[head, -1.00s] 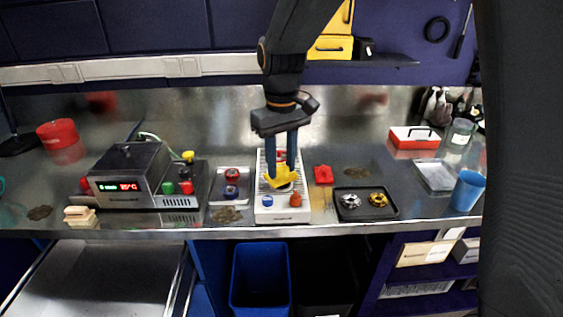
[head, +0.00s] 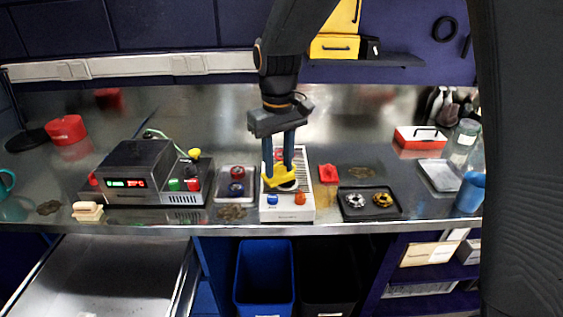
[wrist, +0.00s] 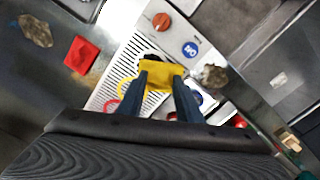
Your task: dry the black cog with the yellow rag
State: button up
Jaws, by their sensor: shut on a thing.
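My gripper (head: 280,166) is shut on the yellow rag (head: 279,178) and holds it low over the white slotted unit (head: 302,214). The rag also shows between my fingertips in the wrist view (wrist: 160,76). A dark, rounded piece that looks like the black cog (wrist: 148,58) shows at the rag's edge in the wrist view. The rag covers most of it, and I cannot tell whether they touch.

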aim_at(294, 175)
dwell(0.4)
jog(key=shift+s+d+p, duration=0.1)
jog(key=shift+d+p, duration=0.55)
jog(key=shift+d, duration=1.35)
jog(key=shift+a+p, duration=0.1)
jog(key=shift+p, duration=0.25)
jog(key=shift+a+p, duration=0.5)
jog(key=shift+a, duration=1.4)
jog(key=shift+d, duration=0.1)
jog(key=shift+d+p, duration=0.6)
jog(key=shift+d, duration=1.35)
jog(key=shift+a, duration=0.15)
